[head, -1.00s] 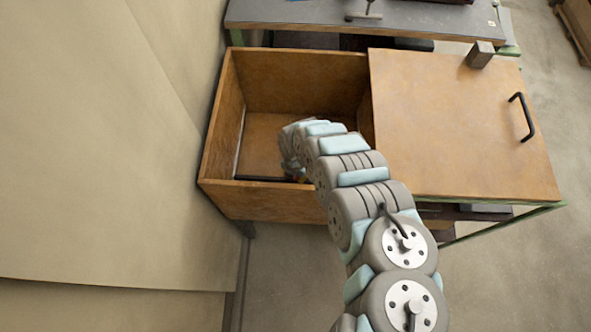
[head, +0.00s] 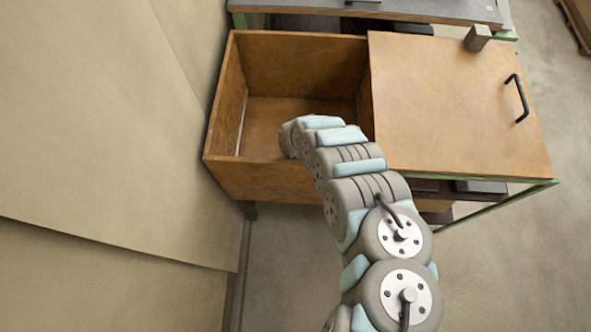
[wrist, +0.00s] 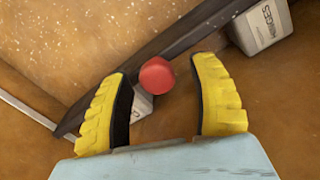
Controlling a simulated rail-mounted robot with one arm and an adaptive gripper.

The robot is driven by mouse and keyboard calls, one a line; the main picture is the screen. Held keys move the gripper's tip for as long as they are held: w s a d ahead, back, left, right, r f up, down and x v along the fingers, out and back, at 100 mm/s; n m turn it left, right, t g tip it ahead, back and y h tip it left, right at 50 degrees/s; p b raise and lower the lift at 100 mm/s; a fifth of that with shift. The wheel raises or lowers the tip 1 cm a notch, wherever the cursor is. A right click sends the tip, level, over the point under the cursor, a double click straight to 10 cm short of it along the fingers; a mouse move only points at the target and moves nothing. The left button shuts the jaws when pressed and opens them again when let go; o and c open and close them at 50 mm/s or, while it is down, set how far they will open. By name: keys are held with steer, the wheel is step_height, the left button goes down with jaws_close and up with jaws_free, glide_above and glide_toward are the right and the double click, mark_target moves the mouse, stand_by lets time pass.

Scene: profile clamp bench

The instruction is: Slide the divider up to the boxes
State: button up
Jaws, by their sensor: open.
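The divider (wrist: 195,38) is a dark bar crossing the wrist view diagonally, with a round red knob (wrist: 157,75) on it. My gripper (wrist: 162,68) is open, its yellow fingers on either side of the knob with gaps to both. A pale box with lettering like "HINGES" (wrist: 262,27) lies close to the divider's upper-right part; whether they touch is unclear. Another pale box (wrist: 142,104) shows partly between the knob and the left finger, on the same side of the divider. In the head view my arm reaches into the wooden bin; its front wall and my arm hide the gripper, divider and boxes.
The wooden bin (head: 233,168) is open on its left part. A flat wooden lid (head: 455,115) with a black handle (head: 517,98) and a grey block (head: 477,38) covers the right. A metal strip (wrist: 27,111) runs along the bin in the wrist view.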

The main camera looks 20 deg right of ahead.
steer(key=shift+r, duration=0.2)
steer(key=shift+w+d+r, duration=0.1)
steer(key=shift+r, duration=2.1)
steer(key=shift+w+d+r, duration=0.1)
steer(key=shift+r, duration=2.05)
step_height(320, 180, up, 3)
steer(key=shift+s+a, duration=0.1)
steer(key=shift+a, duration=0.05)
